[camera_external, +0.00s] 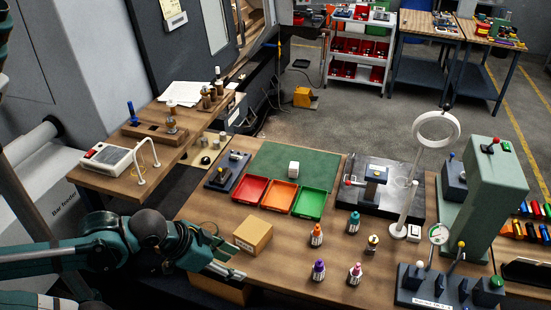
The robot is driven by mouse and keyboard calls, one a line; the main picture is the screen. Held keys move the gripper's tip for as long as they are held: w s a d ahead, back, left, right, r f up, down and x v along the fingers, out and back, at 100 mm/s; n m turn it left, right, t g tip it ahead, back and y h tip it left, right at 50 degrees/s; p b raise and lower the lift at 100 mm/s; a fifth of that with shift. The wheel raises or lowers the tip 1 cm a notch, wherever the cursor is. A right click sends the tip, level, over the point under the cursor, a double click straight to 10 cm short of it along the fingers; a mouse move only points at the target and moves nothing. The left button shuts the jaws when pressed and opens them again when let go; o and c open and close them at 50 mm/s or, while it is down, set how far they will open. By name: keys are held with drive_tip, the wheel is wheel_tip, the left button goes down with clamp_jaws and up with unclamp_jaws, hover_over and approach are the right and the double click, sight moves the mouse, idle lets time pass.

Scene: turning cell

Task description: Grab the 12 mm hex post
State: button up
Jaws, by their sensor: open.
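My gripper (234,266) is at the lower left of the wooden bench (285,262). Its pale fingers point right and are apart, with nothing visible between them. It is just in front of a cardboard box (253,236); I cannot tell whether they touch. I cannot identify the 12 mm hex post with certainty at this size. A small upright brass-coloured piece with a dark top (373,244) stands on the bench, well to the right of my gripper. A small white block (293,168) sits on the green mat (318,161).
Several small bottles, including an orange-capped one (316,236) and a purple-capped one (318,270), stand mid-bench. Red (250,190), orange (279,195) and green (309,203) trays lie behind. A ring lamp (437,128) and green press (488,190) rise at right. Bare wood lies right of the box.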

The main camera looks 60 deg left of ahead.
drive_tip(key=m+g+h+p, duration=0.3)
drive_tip(key=m+h+p, duration=0.1)
drive_tip(key=m+p, duration=0.35)
hover_over(356, 265)
drive_tip(key=s+a, duration=0.3)
drive_tip(key=s, duration=0.5)
wheel_tip(356, 265, down, 2)
drive_tip(key=w+f+m, duration=0.1)
drive_tip(key=w+f, duration=0.1)
drive_tip(key=w+d+f+m+p, duration=0.1)
drive_tip(key=w+f, duration=0.1)
drive_tip(key=w+d+f+m+h, duration=0.1)
drive_tip(key=w+f, duration=0.2)
drive_tip(key=shift+d+g+p, duration=0.15)
drive_tip(key=shift+g+p, duration=0.2)
drive_tip(key=shift+g, duration=0.05)
drive_tip(key=shift+w+d+f+m, duration=0.15)
drive_tip(key=shift+w+f+m, duration=0.25)
drive_tip(key=shift+f, duration=0.1)
drive_tip(key=shift+x, duration=1.25)
